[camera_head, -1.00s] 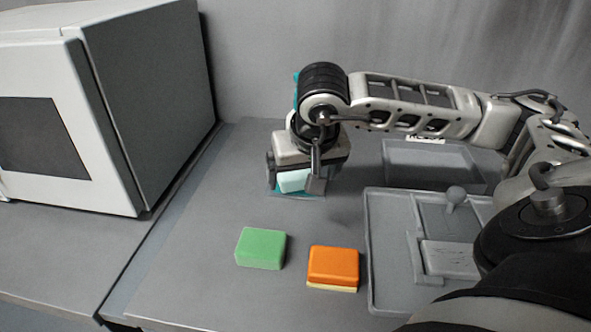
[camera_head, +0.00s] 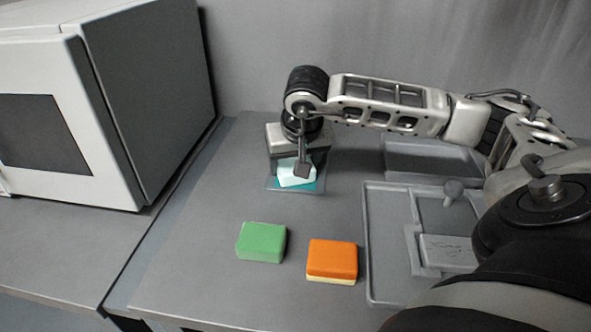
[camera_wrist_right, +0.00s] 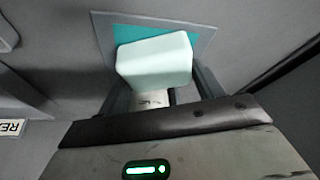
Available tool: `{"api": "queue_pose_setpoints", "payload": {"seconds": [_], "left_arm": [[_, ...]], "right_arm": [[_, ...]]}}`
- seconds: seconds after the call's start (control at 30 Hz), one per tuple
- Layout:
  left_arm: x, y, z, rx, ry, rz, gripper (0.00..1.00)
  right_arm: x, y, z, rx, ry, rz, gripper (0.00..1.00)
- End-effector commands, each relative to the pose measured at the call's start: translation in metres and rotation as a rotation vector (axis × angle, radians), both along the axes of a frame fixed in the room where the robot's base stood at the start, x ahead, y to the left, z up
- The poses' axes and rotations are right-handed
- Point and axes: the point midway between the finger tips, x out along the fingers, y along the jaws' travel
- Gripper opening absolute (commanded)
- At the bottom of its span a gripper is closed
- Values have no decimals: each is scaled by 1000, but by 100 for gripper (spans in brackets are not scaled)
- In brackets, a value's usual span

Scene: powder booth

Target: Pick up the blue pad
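The blue pad (camera_head: 291,180), a very pale blue block, is over a grey plate with a teal square at the back of the bench. My right gripper (camera_head: 298,168) is at the pad, and one finger hides part of it. In the right wrist view the pad (camera_wrist_right: 155,58) fills the space between the fingers (camera_wrist_right: 163,88) of my right gripper. It lines up with the gripper and is turned relative to the teal square, so it looks held. Its gap above the plate is hard to judge. My left gripper is not in view.
A green pad (camera_head: 262,243) and an orange pad (camera_head: 332,260) lie in front. A grey fixture tray (camera_head: 385,220) is at the right, with a grey bin (camera_head: 430,158) behind it. A white cabinet (camera_head: 150,110) stands at the left. The left bench area is clear.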

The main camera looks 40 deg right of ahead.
Motion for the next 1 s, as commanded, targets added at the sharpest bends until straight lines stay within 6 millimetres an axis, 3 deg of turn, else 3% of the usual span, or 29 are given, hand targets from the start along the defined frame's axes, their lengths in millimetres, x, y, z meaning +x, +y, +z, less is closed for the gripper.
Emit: {"api": "queue_pose_setpoints", "payload": {"seconds": [0.03, 0.07, 0.17, 0.43, 0.6, 0.77, 1.0], "left_arm": [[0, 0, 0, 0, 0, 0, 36], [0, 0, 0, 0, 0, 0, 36], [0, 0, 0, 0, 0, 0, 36], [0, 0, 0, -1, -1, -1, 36], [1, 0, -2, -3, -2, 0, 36], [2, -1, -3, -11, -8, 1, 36], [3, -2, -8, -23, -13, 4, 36]], "right_arm": [[0, 0, 0, 0, 0, 0, 52], [0, 0, 0, 0, 0, 0, 44], [0, 0, 0, 0, 0, 0, 39], [0, 0, 3, 0, -1, -1, 39], [1, 0, 16, 0, -5, -1, 39], [17, 24, 14, 6, -2, 5, 39], [54, 74, 14, 5, -4, 5, 39]]}}
